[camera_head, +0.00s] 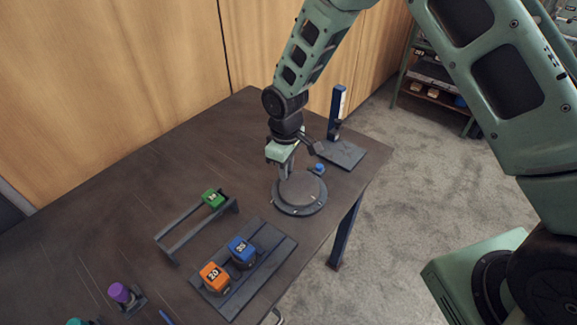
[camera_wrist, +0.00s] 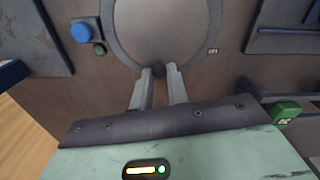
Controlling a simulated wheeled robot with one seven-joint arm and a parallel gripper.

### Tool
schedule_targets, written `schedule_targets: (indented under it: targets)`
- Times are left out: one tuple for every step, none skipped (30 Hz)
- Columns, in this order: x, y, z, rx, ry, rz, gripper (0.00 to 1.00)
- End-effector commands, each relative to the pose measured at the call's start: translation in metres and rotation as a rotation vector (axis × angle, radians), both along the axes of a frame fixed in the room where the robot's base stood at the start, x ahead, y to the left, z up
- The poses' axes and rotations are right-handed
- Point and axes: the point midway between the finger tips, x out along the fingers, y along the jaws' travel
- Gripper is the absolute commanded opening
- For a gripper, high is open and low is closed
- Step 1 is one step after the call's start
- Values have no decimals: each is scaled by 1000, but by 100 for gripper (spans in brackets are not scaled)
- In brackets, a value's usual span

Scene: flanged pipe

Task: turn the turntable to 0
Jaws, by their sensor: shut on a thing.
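The turntable (camera_head: 303,195) is a round dark grey disc on the dark table, with small pale marks on its rim ring. In the wrist view the disc (camera_wrist: 165,28) fills the upper middle, and a small pale label (camera_wrist: 213,51) beside it is too small to read surely. A dark knob (camera_wrist: 158,69) sits at the disc's near edge. My gripper (camera_head: 285,174) reaches down over the disc's back-left edge. In the wrist view its two fingers (camera_wrist: 159,76) are shut on the knob. The turntable's current angle is not readable.
A blue button (camera_head: 319,168) sits just behind the turntable, near a plate with an upright blue post (camera_head: 336,112). A rail with a green block (camera_head: 212,198) lies left. A tray (camera_head: 261,283) with orange (camera_head: 214,276) and blue (camera_head: 242,251) blocks lies in front.

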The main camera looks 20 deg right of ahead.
Motion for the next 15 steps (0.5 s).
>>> schedule_targets:
  targets:
    - [-1,1,0,1,1,17,0]
    - [-1,1,0,1,1,28,0]
    - [-1,2,0,1,1,39,0]
    - [-1,2,0,1,1,47,0]
    - [-2,2,0,1,1,54,0]
    - [-2,2,0,0,0,62,0]
    - [-2,3,0,0,0,67,0]
    - [-2,3,0,0,0,71,0]
    - [-2,3,0,0,0,76,0]
    - [-2,3,0,0,0,78,0]
    - [-2,3,0,0,0,80,0]
    - [-2,3,1,0,0,81,0]
    - [-2,3,1,0,0,82,0]
    - [-2,3,1,0,0,82,0]
    - [-2,3,1,1,1,83,0]
